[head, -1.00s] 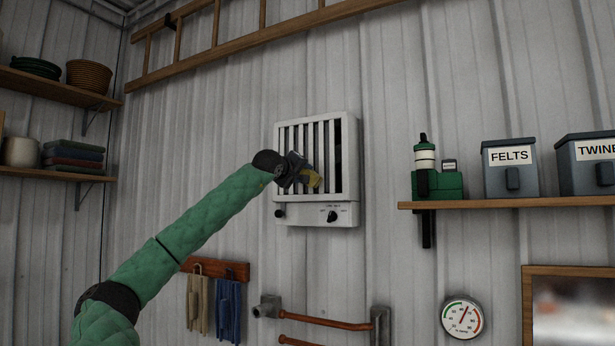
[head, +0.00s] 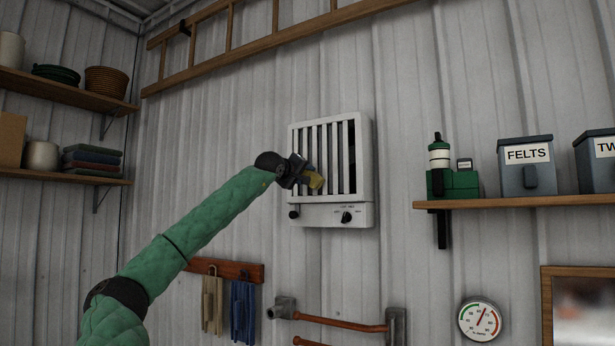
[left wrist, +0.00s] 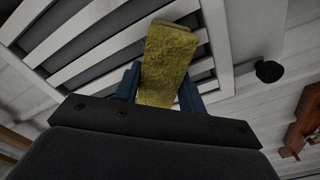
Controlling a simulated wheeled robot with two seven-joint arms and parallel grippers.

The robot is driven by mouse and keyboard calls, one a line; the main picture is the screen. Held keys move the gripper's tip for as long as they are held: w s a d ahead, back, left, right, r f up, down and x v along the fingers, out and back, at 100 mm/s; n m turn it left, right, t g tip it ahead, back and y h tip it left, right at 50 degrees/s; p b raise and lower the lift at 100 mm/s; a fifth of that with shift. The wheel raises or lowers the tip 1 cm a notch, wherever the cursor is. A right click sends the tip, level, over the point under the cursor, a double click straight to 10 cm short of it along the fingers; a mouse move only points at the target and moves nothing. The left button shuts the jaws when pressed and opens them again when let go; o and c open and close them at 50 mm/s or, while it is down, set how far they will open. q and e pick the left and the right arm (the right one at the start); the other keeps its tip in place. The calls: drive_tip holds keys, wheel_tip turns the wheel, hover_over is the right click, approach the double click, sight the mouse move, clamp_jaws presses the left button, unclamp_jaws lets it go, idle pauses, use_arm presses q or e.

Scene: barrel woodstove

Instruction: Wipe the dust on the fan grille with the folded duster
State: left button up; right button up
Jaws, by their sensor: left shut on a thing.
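The fan grille (head: 330,160) is a white box on the corrugated wall with upright slats and a knob panel below. My left gripper (head: 306,178) is in front of the lower left of the slats. It is shut on the folded duster (head: 316,181), a small yellow pad. In the left wrist view the duster (left wrist: 168,62) stands up between the two blue fingers (left wrist: 157,88), with the slats (left wrist: 95,45) behind it. I cannot tell whether the duster touches the slats. No dust can be made out on the grille. My right gripper is not in view.
A shelf (head: 500,203) at the right holds a green device (head: 452,183) and a felts bin (head: 527,167). A peg rack (head: 225,270) with cloths hangs below the grille, beside a long-handled tool (head: 335,321). A ladder (head: 250,48) hangs above.

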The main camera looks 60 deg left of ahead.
use_arm(q)
drive_tip(key=shift+s+a+f, duration=0.1)
drive_tip(key=shift+s+a, duration=0.35)
drive_tip(key=shift+a, duration=0.25)
drive_tip(key=shift+s+a, duration=0.4)
drive_tip(key=shift+a, duration=0.3)
drive_tip(key=shift+r+p, duration=0.45)
drive_tip(key=shift+r, duration=0.3)
drive_tip(key=shift+w+d+f, duration=0.1)
drive_tip(key=shift+w+d, duration=0.2)
drive_tip(key=shift+d, duration=0.15)
drive_tip(key=shift+w+d+b, duration=0.15)
drive_tip(key=shift+w+d, duration=0.35)
drive_tip(key=shift+d, duration=0.35)
drive_tip(key=shift+w+d+b, duration=0.2)
drive_tip(key=shift+w+d, duration=0.35)
drive_tip(key=shift+d, duration=0.3)
drive_tip(key=shift+w+d+b, duration=0.15)
drive_tip(key=shift+w+d, duration=0.35)
drive_tip(key=shift+d, duration=0.45)
drive_tip(key=shift+w+d, duration=0.1)
drive_tip(key=shift+w, duration=0.05)
drive_tip(key=shift+w+d, duration=0.4)
drive_tip(key=shift+d, duration=0.3)
drive_tip(key=shift+w+d, duration=0.4)
drive_tip(key=shift+d, duration=0.25)
drive_tip(key=shift+d, duration=0.1)
